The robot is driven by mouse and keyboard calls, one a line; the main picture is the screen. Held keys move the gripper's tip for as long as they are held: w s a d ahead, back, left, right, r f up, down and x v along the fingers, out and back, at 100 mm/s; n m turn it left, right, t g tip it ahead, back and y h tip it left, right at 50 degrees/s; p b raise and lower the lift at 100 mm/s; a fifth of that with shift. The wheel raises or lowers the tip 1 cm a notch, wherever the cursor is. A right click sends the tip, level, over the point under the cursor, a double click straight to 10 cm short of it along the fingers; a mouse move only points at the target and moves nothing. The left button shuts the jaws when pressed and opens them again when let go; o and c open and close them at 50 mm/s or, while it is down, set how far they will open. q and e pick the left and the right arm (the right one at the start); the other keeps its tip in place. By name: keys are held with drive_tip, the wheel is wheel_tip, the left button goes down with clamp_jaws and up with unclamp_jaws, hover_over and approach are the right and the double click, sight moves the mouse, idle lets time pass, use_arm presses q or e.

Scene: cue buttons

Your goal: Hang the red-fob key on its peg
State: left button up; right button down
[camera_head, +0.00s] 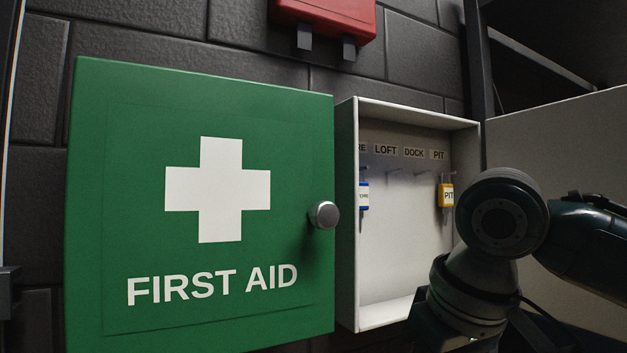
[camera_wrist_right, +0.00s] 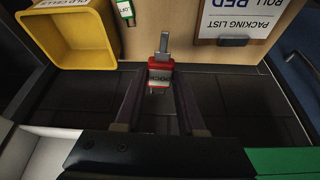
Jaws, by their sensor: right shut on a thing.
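In the right wrist view my right gripper (camera_wrist_right: 158,84) is shut on the red-fob key (camera_wrist_right: 160,73). The fob shows red with a pale label that appears to read DOCK, and the grey metal part points to the top of the picture. In the head view the open key cabinet (camera_head: 405,275) has labels ending in RE, then LOFT, DOCK (camera_head: 414,153) and PIT. The pegs under LOFT (camera_head: 393,171) and DOCK (camera_head: 422,173) look bare. My right arm covers the cabinet's lower right; the red-fob key is hidden there. My left gripper is not in view.
A blue-fob key (camera_head: 363,196) and a yellow-fob key (camera_head: 446,196) hang in the cabinet. A yellow bin (camera_wrist_right: 70,35) and packing list (camera_wrist_right: 240,20) show in the wrist view.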

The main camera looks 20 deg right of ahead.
idle(0.3)
drive_tip(key=w+d+r+m+t+h+b, duration=0.2)
drive_tip(key=w+d+r+t+b, duration=0.5)
drive_tip(key=d, duration=0.3)
drive_tip(key=d+r+t+h+b, duration=0.2)
drive_tip(key=d+r+t+b, duration=0.5)
drive_tip(key=r, duration=0.7)
drive_tip(key=shift+t+y, duration=0.3)
drive_tip(key=shift+t, duration=0.3)
drive_tip(key=w+p, duration=0.3)
drive_tip(key=w, duration=0.1)
drive_tip(key=w+p, duration=0.3)
drive_tip(key=w, duration=0.1)
drive_tip(key=shift+w+d+f, duration=0.2)
drive_tip(key=shift+w, duration=0.2)
drive_tip(key=shift+w+p, duration=0.15)
drive_tip(key=shift+p, duration=0.2)
